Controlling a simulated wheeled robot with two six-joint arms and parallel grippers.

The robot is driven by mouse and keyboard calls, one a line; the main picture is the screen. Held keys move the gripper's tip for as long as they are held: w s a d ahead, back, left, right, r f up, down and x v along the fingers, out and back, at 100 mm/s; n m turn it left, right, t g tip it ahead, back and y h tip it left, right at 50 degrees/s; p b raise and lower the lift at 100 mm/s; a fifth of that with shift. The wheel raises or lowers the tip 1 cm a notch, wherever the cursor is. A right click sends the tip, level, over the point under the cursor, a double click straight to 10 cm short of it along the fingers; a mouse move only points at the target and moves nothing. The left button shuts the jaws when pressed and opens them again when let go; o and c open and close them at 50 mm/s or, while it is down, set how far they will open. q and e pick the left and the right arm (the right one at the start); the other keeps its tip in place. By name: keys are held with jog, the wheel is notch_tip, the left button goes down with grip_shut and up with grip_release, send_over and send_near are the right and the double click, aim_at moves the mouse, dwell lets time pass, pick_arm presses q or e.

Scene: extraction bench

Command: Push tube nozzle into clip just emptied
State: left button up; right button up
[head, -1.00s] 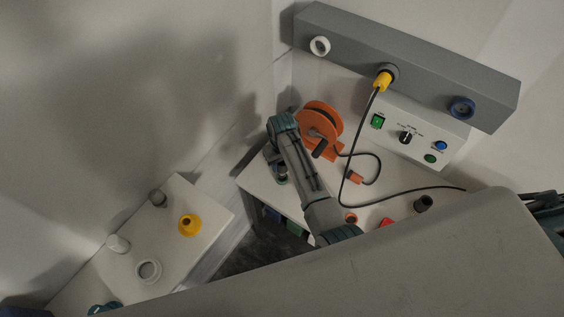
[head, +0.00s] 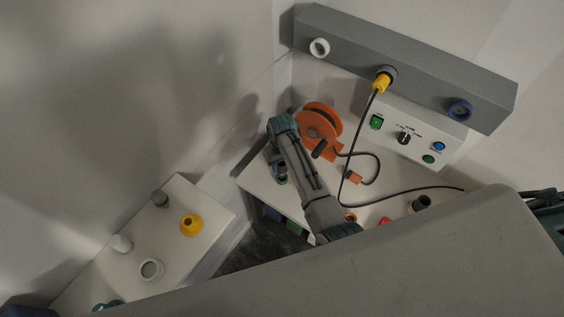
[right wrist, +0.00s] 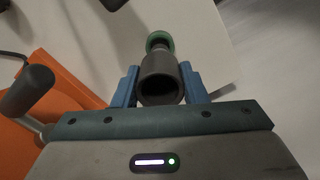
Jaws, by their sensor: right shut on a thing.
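My right gripper (head: 279,174) is at the left corner of the bench, beside the orange reel, at the end of my grey arm. In the right wrist view its blue fingers (right wrist: 158,92) are shut on a dark grey hollow nozzle (right wrist: 160,72), one finger on each side. The nozzle's wide open end faces the camera, and a green ring (right wrist: 159,38) shows at its far end. I cannot make out which fitting is the emptied clip; the spot under the gripper is largely hidden. My left gripper is not identifiable in the head view.
A control box (head: 413,128) stands below the bar. A dark cup (head: 421,203) is on the bench. A side table (head: 172,254) holds a yellow fitting (head: 190,225).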

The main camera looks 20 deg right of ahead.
dwell(0.7)
jog(key=shift+p, duration=0.4)
jog(key=shift+f+b, duration=0.75)
jog(key=shift+f, duration=0.55)
jog(key=o, duration=1.2)
jog(key=shift+c, duration=0.2)
jog(key=shift+r, duration=0.1)
notch_tip(320, 180, up, 9)
jog(key=shift+r+b, duration=0.1)
jog(key=shift+b, duration=1.15)
jog(key=shift+r, duration=0.7)
